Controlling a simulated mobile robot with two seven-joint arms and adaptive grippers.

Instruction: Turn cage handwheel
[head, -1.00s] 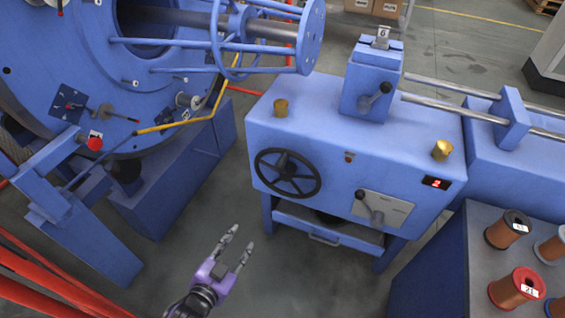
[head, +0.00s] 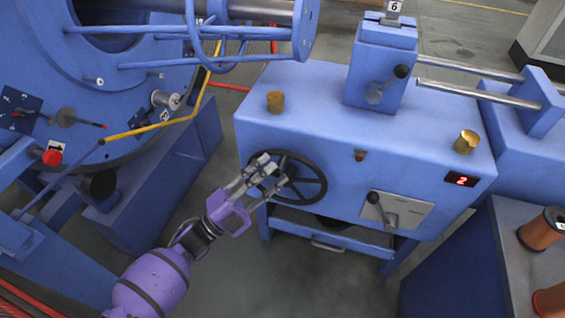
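The cage handwheel (head: 317,185) is a black spoked wheel on the front face of the blue machine housing (head: 310,115). My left gripper (head: 272,172), purple with grey fingers, is at the wheel's left side in the head view. Its fingers are spread apart and overlap the left rim and spokes. Whether they touch the wheel I cannot tell. The fingers hide part of the wheel's left half. My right gripper is not in view.
A lever plate (head: 396,213) and a red display showing 2 (head: 460,180) are right of the wheel. The large blue cage disc (head: 120,95) with a yellow bar (head: 150,130) stands left. Copper spools (head: 542,230) sit at lower right.

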